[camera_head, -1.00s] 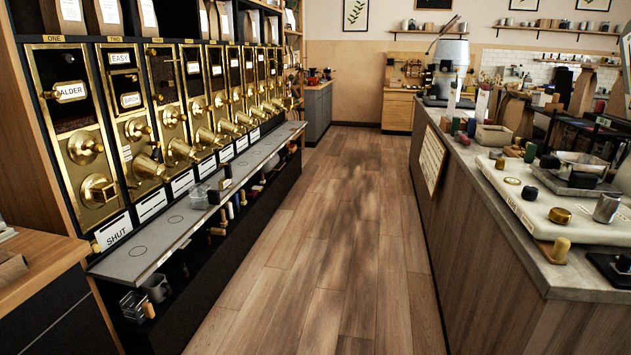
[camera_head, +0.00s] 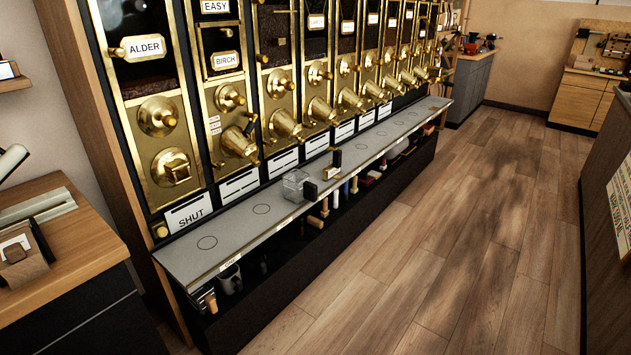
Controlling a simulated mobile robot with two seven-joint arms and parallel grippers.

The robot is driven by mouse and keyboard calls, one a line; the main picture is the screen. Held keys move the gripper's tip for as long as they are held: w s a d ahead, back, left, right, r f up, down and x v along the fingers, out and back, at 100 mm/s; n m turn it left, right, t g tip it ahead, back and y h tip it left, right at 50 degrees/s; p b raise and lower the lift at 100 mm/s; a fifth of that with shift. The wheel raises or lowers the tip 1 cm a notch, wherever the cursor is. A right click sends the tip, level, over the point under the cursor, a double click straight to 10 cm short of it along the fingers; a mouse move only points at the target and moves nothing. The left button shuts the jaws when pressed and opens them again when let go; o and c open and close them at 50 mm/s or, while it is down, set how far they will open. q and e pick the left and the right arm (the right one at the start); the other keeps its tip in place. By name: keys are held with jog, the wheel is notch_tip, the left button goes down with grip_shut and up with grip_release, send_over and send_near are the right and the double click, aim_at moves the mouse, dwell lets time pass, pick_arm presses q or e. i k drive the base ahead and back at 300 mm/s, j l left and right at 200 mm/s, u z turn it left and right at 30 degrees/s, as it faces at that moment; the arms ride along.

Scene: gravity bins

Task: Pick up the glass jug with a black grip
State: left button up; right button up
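A clear glass jug (camera_head: 294,186) stands on the grey ledge below the gold dispensers. Its black grip (camera_head: 310,190) faces right, toward the ledge's front edge. The jug is small in view, and I cannot tell whether it holds anything. Neither of my grippers is in view.
A small dark and gold item (camera_head: 335,163) stands on the ledge to the jug's right. Gold spouts (camera_head: 286,124) jut out above the ledge (camera_head: 235,232). The open shelf below holds a grey mug (camera_head: 230,279) and several tools. The wooden floor (camera_head: 410,250) in front is clear.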

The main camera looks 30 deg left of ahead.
aim_at(297, 187)
jog(key=i+u, duration=0.15)
jog(key=i, duration=0.35)
jog(key=i+l+u, duration=0.15)
jog(key=i, duration=0.3)
jog(key=i+l+u, duration=0.15)
jog(key=i, duration=0.35)
